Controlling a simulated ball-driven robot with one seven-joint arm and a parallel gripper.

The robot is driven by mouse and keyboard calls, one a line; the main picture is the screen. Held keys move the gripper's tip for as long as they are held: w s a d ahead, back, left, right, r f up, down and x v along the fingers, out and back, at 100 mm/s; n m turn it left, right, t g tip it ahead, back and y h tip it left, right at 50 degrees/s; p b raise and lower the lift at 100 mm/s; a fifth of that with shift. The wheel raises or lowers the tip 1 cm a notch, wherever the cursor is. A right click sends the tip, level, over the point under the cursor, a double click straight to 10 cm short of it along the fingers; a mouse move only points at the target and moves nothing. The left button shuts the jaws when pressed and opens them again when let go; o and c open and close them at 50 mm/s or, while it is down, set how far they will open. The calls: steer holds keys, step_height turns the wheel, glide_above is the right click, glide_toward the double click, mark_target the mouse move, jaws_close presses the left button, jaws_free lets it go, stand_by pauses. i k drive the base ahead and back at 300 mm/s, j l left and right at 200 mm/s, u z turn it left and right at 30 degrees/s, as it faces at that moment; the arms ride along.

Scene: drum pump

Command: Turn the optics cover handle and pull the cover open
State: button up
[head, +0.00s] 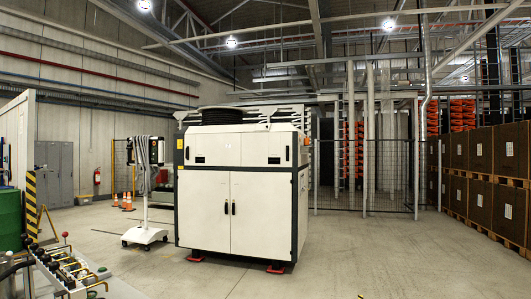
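A large white machine cabinet (243,190) with dark edges stands in the middle of the head view. Its lower front has two closed doors with a pair of black vertical handles (230,208) at the centre seam. Its upper front has closed panels (212,147) with small dark fittings, including one dark latch-like spot (200,159) and another (275,160). I cannot tell which of these is the optics cover or its handle. My gripper is not in view.
A white wheeled stand (145,232) with a panel and cables stands left of the cabinet. A lever bank (68,272) and green drum (10,220) are at lower left. Stacked brown crates (480,165) line the right. Floor before the cabinet (350,260) is clear.

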mark_target(267, 149)
steer(key=i+u, duration=0.3)
steer(key=i, duration=0.65)
steer(key=i+j, duration=0.1)
steer(key=i, duration=2.45)
steer(key=i+j, duration=0.1)
steer(key=i, duration=2.45)
